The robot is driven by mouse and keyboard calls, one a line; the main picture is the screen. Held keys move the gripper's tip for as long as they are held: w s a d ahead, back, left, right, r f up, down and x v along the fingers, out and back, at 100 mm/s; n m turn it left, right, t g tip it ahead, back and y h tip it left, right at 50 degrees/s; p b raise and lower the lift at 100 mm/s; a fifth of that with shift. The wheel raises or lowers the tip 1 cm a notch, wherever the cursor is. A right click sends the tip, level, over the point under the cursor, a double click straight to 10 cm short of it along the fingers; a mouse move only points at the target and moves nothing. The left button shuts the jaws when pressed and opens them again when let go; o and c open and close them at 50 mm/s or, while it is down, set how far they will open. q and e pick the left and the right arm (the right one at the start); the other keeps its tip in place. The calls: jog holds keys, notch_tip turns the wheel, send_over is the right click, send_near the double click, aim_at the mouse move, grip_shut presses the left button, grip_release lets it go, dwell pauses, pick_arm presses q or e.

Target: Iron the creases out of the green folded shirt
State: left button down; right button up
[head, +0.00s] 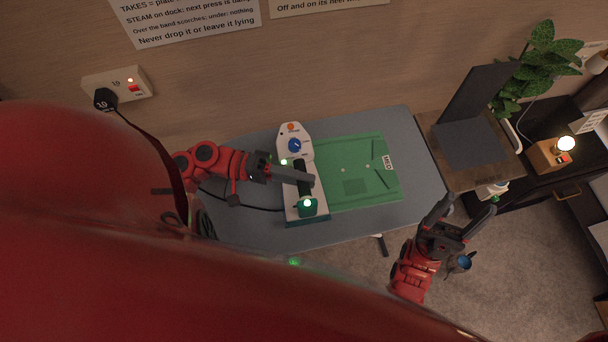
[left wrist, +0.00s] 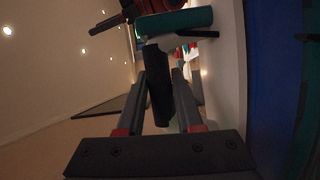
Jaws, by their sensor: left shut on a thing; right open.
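The green folded shirt (head: 355,165) lies flat on the ironing board (head: 425,170). It has a white MED tag, a darker square, and two thin dark lines near its right side. The white and teal iron (head: 292,150), with a blue dial and an orange spot, sits at the shirt's left edge. Whether its plate touches the cloth cannot be told. My left gripper (head: 292,173) is shut on the iron's dark handle, which shows between the fingers in the left wrist view (left wrist: 157,85). My right gripper (head: 465,212) is open and empty, off the board's lower right.
A wall socket (head: 118,86) with a lit red switch and plug is at upper left. A dark cord runs on the board's left. A wooden side table (head: 485,175) with a dark panel, a plant (head: 540,65) and a lamp (head: 560,148) stand right. Signs hang above.

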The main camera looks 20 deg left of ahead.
pick_arm(q)
notch_tip(320, 180, up, 10)
jog(key=p, duration=1)
jog(key=shift+r, duration=0.1)
dwell(0.9)
